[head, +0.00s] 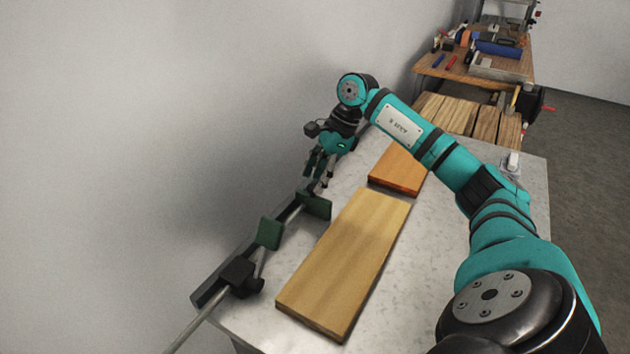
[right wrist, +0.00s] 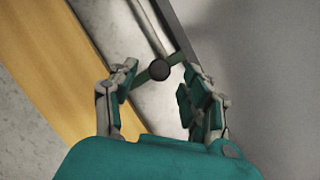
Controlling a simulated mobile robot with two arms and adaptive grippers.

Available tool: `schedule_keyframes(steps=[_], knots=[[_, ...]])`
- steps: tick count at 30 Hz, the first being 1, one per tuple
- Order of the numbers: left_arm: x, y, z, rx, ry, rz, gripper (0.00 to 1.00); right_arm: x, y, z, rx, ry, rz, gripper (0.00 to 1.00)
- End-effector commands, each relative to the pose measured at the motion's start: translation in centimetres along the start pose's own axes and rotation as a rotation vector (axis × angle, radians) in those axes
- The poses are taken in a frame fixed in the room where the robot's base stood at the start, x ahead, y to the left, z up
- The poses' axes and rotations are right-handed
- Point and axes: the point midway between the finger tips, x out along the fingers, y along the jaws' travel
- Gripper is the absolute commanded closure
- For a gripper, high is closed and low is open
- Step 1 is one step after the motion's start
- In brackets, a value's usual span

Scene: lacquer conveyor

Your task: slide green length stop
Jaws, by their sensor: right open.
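Two dark green stop plates sit on the rail along the wall in the head view, a nearer one (head: 268,233) and a farther one (head: 314,204). My right gripper (head: 322,178) is above the rail, just beyond the farther plate, pointing down. In the right wrist view my right gripper (right wrist: 160,88) is open. A green stop (right wrist: 153,74) with a round black knob (right wrist: 160,70) shows between and slightly beyond its fingertips. I cannot tell whether the fingers touch it. My left gripper is out of view.
A pale board (head: 345,262) and an orange board (head: 400,168) lie on the metal table (head: 450,260) beside the rail (head: 212,287). A black block (head: 238,272) sits at the rail's near end. Several planks (head: 462,113) and a tool bench (head: 440,70) are behind.

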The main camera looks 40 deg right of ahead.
Motion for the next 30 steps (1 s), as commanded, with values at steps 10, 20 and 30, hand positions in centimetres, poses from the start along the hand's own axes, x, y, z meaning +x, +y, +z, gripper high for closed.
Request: schedule_keyframes(steps=[10, 20, 30], knots=[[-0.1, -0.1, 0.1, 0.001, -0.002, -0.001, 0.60, 1.6, 0.0, 0.0, -0.001, -0.001, -0.001, 0.51], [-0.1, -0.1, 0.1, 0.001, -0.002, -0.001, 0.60, 1.6, 0.0, 0.0, 0.000, -0.001, -0.001, 0.76], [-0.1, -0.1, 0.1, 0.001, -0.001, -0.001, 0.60, 1.6, 0.0, 0.0, 0.000, -0.001, -0.001, 1.00]])
